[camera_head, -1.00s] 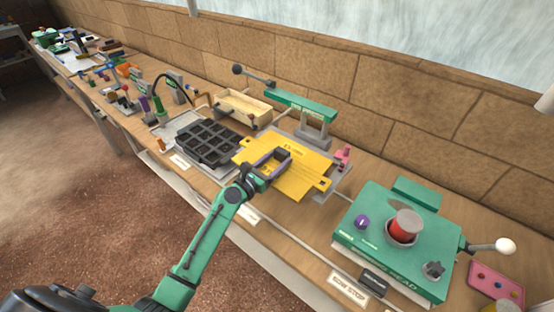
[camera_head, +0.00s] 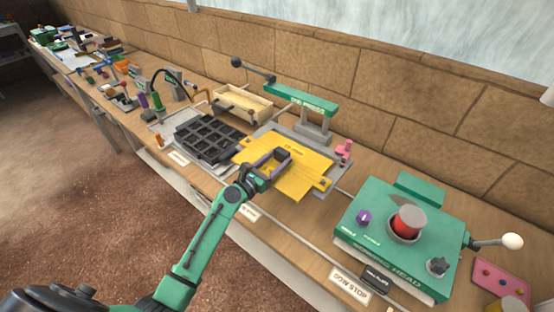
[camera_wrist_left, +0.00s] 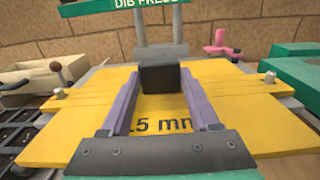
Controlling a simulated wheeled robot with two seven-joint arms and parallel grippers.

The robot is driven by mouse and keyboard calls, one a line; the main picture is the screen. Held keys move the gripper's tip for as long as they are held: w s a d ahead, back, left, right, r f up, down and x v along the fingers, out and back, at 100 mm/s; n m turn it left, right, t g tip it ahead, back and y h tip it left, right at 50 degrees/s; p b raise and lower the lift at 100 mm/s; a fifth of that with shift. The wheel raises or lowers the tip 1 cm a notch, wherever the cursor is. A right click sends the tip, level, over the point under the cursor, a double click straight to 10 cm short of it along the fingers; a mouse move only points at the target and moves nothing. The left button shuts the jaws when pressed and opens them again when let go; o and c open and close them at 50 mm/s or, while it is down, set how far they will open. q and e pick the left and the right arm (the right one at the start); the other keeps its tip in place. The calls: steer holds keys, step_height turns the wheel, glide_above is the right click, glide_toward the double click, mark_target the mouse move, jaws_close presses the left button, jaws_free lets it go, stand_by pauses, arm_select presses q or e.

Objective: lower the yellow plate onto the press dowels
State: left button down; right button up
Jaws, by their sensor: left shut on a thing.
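The yellow plate (camera_head: 300,184) lies over the grey base of the green-topped press (camera_head: 300,98). My left gripper (camera_head: 280,157) is shut on the dark block-shaped handle (camera_wrist_left: 160,77) at the plate's middle. In the left wrist view the plate (camera_wrist_left: 45,140) looks roughly level, and both purple-grey fingers flank the handle. A short silver dowel (camera_wrist_left: 269,78) stands up at the plate's right tab, and another post (camera_wrist_left: 59,93) shows at the left tab. I cannot tell whether the plate touches the base underneath. My right gripper is out of view.
A black compartment tray (camera_head: 207,138) lies left of the plate, and a cream box (camera_head: 242,104) stands behind it. A pink fixture (camera_head: 344,150) is close on the right. A green machine (camera_head: 385,252) with a red cylinder fills the right of the bench.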

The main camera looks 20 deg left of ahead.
arm_select(q)
steer(key=shift+f, duration=0.1)
steer(key=shift+c, duration=0.2)
jaws_free()
steer(key=shift+s+f, duration=0.1)
steer(key=shift+s+a, duration=0.15)
steer(key=shift+s, duration=0.15)
steer(key=b+v, duration=0.3)
steer(key=v, duration=1)
steer(key=shift+s, duration=0.4)
